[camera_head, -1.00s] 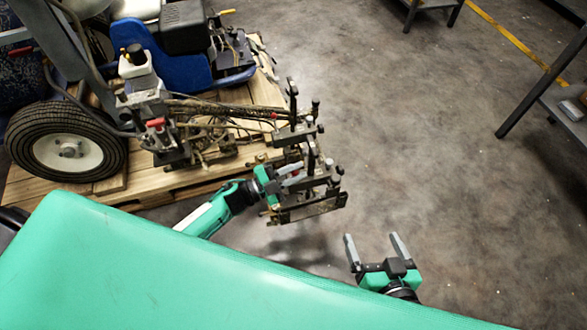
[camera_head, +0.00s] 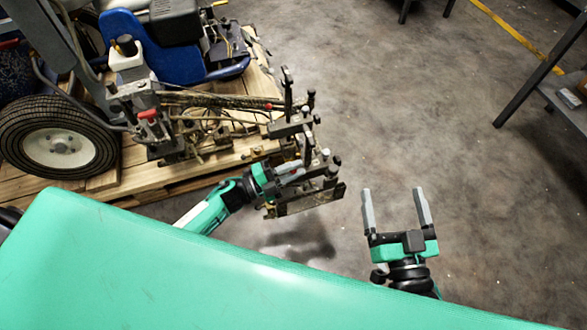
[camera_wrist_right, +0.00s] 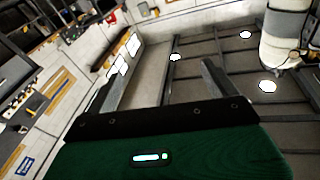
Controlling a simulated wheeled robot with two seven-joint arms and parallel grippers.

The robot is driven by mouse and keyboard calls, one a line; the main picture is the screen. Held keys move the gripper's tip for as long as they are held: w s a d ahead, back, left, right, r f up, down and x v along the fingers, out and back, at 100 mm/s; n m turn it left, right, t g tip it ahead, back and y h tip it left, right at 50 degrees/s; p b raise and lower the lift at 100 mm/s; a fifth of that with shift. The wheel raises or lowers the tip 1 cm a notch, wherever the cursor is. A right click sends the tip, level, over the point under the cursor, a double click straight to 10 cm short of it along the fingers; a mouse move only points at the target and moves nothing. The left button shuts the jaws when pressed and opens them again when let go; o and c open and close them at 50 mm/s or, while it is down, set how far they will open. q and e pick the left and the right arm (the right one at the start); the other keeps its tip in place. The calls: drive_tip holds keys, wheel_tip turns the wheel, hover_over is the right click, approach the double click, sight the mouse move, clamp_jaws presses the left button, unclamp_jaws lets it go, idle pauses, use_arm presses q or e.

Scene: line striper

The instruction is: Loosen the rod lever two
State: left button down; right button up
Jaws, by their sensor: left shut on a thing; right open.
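The line striper's rod assembly (camera_head: 268,106) reaches right from the machine over the pallet edge. Its end carries a metal bracket (camera_head: 315,200) with upright levers, one tall dark lever (camera_head: 287,88) at the back and another (camera_head: 307,150) nearer me. I cannot tell which is rod lever two. My left gripper (camera_head: 294,168) is at the bracket's near-left side, shut on a part of the lever assembly; its fingers hide the exact grip. My right gripper (camera_head: 393,190) is open and empty, right of the bracket and apart from it. It also shows in the right wrist view (camera_wrist_right: 158,78).
The striper's wheel (camera_head: 58,137) and blue body (camera_head: 150,45) rest on a wooden pallet (camera_head: 150,178). My green body fills the lower front. The floor (camera_head: 430,110) right of the bracket is clear. A dark table leg (camera_head: 535,85) stands at far right.

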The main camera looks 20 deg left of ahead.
use_arm(q)
drive_tip(key=shift+f, duration=0.1)
drive_tip(key=c, duration=1.3)
unclamp_jaws()
drive_tip(key=shift+c, duration=0.2)
drive_tip(key=v, duration=1.4)
drive_tip(key=shift+p, duration=0.45)
use_arm(e)
drive_tip(key=f+g, duration=0.1)
drive_tip(key=s+f, duration=0.1)
drive_tip(key=a+f+g, duration=0.1)
drive_tip(key=f, duration=0.1)
drive_tip(key=shift+s+f+g, duration=0.1)
drive_tip(key=shift+s+g, duration=0.15)
drive_tip(key=shift+g, duration=0.05)
